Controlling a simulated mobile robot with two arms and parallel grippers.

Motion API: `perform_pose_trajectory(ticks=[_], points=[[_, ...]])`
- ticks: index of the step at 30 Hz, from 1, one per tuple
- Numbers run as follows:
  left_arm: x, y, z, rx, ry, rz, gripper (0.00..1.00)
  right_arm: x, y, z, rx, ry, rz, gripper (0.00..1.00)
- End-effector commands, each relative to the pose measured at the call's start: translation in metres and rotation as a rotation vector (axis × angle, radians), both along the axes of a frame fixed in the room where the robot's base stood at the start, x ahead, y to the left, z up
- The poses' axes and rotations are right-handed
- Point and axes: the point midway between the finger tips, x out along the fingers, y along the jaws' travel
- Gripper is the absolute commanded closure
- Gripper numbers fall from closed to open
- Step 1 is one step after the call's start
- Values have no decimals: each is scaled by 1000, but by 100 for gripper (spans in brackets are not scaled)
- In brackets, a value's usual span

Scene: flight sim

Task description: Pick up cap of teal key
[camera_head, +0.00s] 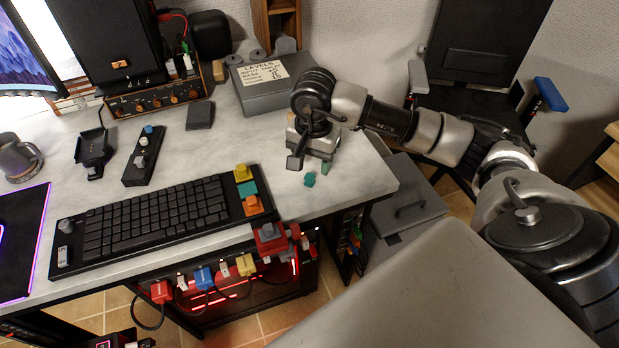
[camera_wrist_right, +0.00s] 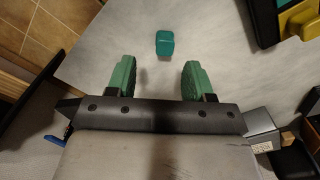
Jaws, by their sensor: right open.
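The teal cap (camera_head: 310,179) lies loose on the table, near its right front edge. It also shows in the right wrist view (camera_wrist_right: 165,43), just beyond the fingertips and between their lines. My right gripper (camera_head: 311,165) is over the table right beside the cap. Its green fingers stand wide apart with nothing between them (camera_wrist_right: 158,66). A flat teal key spot (camera_head: 247,189) shows at the keyboard's right end, between a yellow cap and an orange cap. My left gripper is not in view.
The black keyboard (camera_head: 150,219) is left of the cap. A grey box with a levels sign (camera_head: 270,88) stands behind my right gripper. Coloured plugs (camera_head: 204,276) hang below the table's front edge. The marble tabletop (camera_head: 350,190) around the cap is clear.

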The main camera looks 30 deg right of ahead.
Motion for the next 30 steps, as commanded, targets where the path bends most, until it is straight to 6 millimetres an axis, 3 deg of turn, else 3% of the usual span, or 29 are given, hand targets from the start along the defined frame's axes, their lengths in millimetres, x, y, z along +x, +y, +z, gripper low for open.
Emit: perform_pose_trajectory(ticks=[7,17,27,30], points=[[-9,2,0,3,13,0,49,3,4,-37,2,3,-1,48],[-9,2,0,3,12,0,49,4,4,-44,1,1,-1,48],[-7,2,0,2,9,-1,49,3,4,-44,1,1,-1,100],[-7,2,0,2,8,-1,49,3,4,-44,1,1,-1,100]])
